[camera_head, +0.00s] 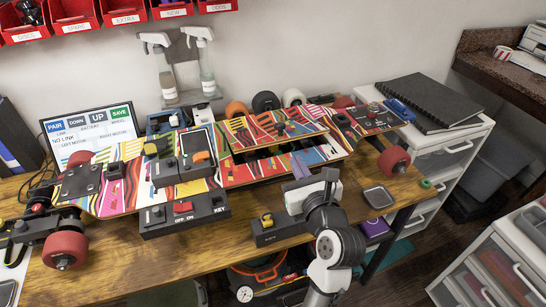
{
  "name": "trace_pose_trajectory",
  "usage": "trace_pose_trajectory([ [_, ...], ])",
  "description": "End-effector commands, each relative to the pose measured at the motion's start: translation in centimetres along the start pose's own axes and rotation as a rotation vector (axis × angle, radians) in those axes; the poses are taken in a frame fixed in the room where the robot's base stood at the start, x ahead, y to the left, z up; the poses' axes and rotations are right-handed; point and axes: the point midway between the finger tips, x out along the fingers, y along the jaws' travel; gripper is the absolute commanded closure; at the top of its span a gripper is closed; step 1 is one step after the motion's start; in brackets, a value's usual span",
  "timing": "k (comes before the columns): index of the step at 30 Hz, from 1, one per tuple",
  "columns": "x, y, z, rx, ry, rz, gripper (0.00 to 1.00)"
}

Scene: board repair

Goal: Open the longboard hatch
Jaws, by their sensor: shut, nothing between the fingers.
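The longboard (106,192) lies across the wooden bench, with a bright striped deck and red wheels. Its striped hatch (259,130) is the panel at the middle, with a small dark latch-like part on top. The hatch looks raised, with a dark gap under its front edge. My gripper (299,164) is shut and empty at the front edge of the board, just below that gap. I cannot tell whether its tips touch the board. My wrist hides part of the bench front.
A dark switch box (185,214) and a smaller box with a yellow part (279,228) sit in front of the board. A screen (91,128) and spray bottles (205,62) stand behind. A small grey tray (378,196) lies at right. A white drawer unit (430,150) adjoins the bench.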

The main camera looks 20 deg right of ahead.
Motion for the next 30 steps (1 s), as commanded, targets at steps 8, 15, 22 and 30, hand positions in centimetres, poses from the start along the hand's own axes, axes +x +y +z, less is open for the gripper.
trace_pose_trajectory([
  [8,0.4,1.8,-2.1,0.098,0.063,0.066,1.0],
  [15,4.8,2.0,-2.2,0.094,0.062,0.065,1.0],
  [22,8.1,2.2,-2.5,0.094,0.062,0.063,1.0],
  [30,9.2,2.2,-2.6,0.092,0.061,0.06,1.0],
])
